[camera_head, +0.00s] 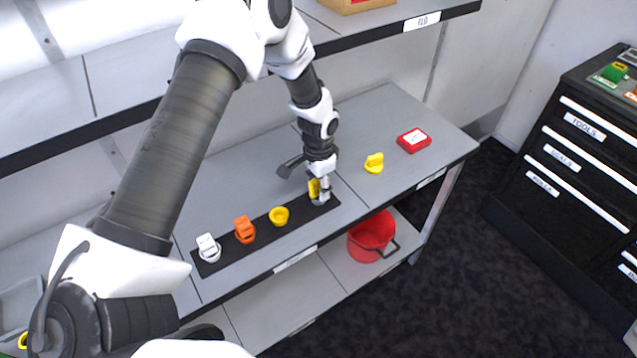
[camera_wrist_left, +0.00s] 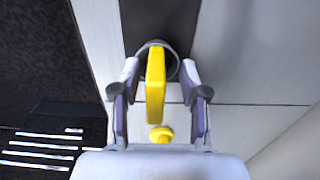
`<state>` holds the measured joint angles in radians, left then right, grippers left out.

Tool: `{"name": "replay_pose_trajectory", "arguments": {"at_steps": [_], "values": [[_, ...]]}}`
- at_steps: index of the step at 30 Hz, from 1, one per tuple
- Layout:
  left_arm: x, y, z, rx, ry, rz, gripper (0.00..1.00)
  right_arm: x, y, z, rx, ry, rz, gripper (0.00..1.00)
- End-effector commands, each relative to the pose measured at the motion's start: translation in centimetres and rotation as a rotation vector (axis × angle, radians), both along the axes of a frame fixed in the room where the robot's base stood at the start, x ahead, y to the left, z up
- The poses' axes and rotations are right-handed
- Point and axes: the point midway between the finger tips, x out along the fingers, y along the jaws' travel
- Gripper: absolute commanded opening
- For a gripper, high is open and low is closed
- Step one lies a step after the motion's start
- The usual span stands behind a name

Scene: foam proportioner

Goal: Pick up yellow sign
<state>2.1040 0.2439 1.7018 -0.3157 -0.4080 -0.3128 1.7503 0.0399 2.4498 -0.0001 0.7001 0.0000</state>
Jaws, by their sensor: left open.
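A yellow upright piece, seemingly the yellow sign (camera_head: 314,188), stands at the right end of a dark strip on the grey shelf. In the left wrist view the yellow sign (camera_wrist_left: 155,80) shows as a tall narrow slab in front of a round grey part. My left gripper (camera_head: 320,191) is lowered over it and partly hides it in the head view. In the wrist view the fingers of my left gripper (camera_wrist_left: 159,100) are open, one on each side of the slab, with gaps visible. My right gripper is not in view.
On the dark strip (camera_head: 266,236) stand a white piece (camera_head: 208,248), an orange piece (camera_head: 245,229) and a yellow round piece (camera_head: 279,216). Another yellow piece (camera_head: 374,163) and a red box (camera_head: 414,140) lie to the right. A red bucket (camera_head: 371,236) is below. An upper shelf overhangs behind.

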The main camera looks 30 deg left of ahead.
Motion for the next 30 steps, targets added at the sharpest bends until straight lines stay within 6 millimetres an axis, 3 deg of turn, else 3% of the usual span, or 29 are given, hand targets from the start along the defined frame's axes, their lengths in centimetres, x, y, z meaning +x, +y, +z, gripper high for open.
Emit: {"name": "replay_pose_trajectory", "arguments": {"at_steps": [4, 7, 8, 22, 30], "values": [[0.0, 0.0, 0.0, 0.000, -0.001, 0.000, 0.40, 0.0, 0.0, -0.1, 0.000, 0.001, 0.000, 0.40], [0.0, 0.0, 0.0, 0.000, -0.001, 0.000, 0.05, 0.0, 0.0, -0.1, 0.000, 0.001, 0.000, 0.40], [0.0, 0.0, 0.0, 0.000, -0.001, 0.000, 0.00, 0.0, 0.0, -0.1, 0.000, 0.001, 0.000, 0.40], [0.0, 0.0, 0.3, -0.001, -0.002, 0.001, 0.00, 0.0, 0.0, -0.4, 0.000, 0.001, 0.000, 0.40], [0.1, 0.0, 3.3, -0.001, -0.005, 0.002, 0.00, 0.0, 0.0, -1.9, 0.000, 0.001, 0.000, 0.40]]}}
